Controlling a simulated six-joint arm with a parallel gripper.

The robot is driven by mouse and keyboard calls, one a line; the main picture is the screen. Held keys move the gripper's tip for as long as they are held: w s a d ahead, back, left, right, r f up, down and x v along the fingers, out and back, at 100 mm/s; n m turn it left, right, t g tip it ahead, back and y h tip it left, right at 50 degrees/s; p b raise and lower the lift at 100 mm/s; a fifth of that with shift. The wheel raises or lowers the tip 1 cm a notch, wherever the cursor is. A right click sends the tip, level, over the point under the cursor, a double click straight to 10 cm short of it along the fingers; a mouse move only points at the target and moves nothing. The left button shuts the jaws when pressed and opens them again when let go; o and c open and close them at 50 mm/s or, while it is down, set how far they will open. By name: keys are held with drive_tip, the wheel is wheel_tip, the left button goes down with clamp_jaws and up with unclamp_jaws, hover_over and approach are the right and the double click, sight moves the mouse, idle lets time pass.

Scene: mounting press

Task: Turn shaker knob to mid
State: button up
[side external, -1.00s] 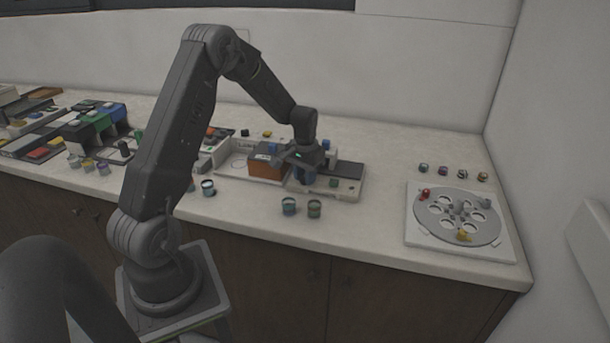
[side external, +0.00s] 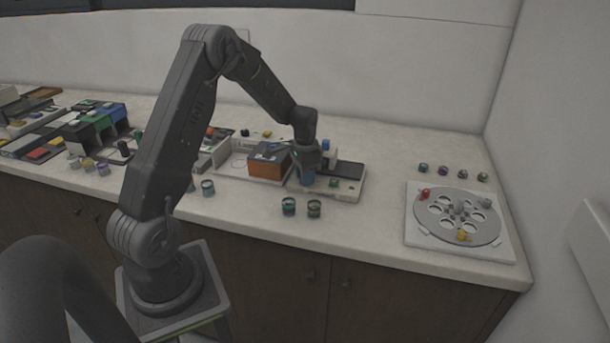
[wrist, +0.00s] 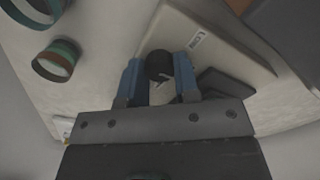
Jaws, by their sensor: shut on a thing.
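My gripper (side external: 306,181) points down at the front left of a low pale device (side external: 345,193) with a dark top plate, which I take to be the shaker. In the wrist view my gripper (wrist: 158,78) has its two blue fingers on either side of a round black knob (wrist: 158,64), shut on it. The knob bears a pale pointer mark and sits at the edge of the pale housing (wrist: 213,45), beside a white label. In the side view my fingers hide the knob. The knob's setting against any scale cannot be read.
An orange box (side external: 265,168) with a dark top stands just left of my gripper. Two small cups (side external: 289,206) (side external: 314,208) stand in front, near the counter edge. A round carousel (side external: 457,217) is at the right. The counter between device and carousel is clear.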

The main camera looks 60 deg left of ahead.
idle(0.3)
drive_tip(key=o, duration=0.9)
drive_tip(key=shift+r, duration=0.15)
wheel_tip(320, 180, up, 14)
drive_tip(key=shift+f, duration=0.2)
